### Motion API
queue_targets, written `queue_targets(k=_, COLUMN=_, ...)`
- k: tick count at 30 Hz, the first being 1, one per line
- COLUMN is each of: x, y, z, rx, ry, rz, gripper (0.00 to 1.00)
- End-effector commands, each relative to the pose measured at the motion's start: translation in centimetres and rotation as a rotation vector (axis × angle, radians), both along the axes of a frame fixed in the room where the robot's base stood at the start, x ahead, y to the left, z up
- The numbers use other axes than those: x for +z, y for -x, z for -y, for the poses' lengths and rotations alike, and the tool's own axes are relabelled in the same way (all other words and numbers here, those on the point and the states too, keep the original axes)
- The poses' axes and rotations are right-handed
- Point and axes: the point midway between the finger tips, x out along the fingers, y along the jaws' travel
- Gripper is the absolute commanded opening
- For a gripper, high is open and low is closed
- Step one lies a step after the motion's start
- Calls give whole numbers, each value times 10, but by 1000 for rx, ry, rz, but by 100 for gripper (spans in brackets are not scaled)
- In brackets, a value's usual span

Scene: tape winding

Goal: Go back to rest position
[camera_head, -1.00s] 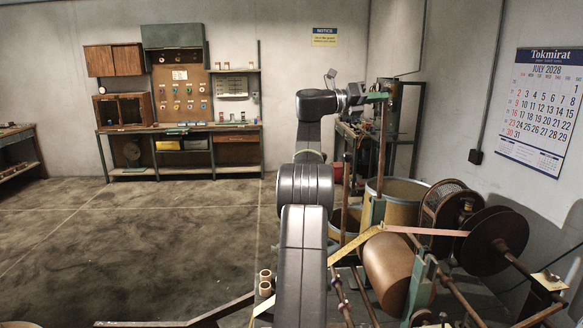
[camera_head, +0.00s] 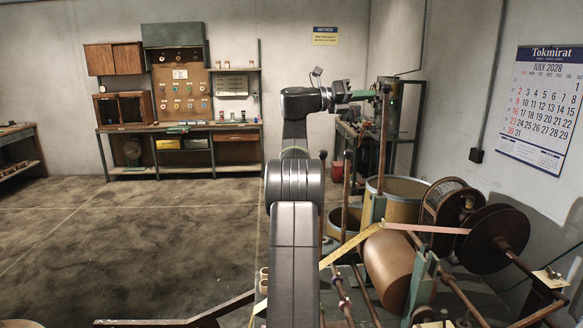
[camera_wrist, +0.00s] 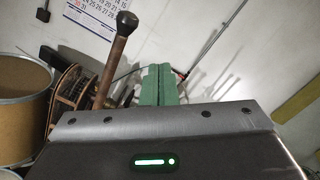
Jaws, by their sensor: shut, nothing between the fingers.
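My gripper (camera_head: 372,94) is at the end of my raised arm, in the upper middle of the head view, and points right. In the wrist view its green fingers (camera_wrist: 157,84) are pressed together with nothing between them. The fingers are high above the winding machine, clear of the brown roller (camera_head: 391,262) and the yellow tape (camera_head: 353,243). In the head view a rusty upright post (camera_head: 383,130) stands close by the fingertips; I cannot tell whether they touch.
Drums (camera_head: 402,209) and a dark reel (camera_head: 490,240) stand at the right. A dark-knobbed rod (camera_wrist: 113,62) rises left of the fingers in the wrist view. A workbench (camera_head: 183,129) lines the back wall. The floor at the left is clear.

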Motion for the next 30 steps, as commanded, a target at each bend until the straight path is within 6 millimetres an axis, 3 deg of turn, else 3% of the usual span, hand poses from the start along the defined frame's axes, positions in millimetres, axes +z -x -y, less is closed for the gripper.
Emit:
queue_targets(k=12, x=-7, y=12, z=-81, rx=1, ry=-1, rz=1, gripper=0)
queue_targets(k=15, x=-4, y=9, z=-53, rx=-5, ry=0, rz=0, gripper=0)
queue_targets(k=30, x=5, y=-6, z=47, rx=-3, ry=0, rz=0, gripper=0)
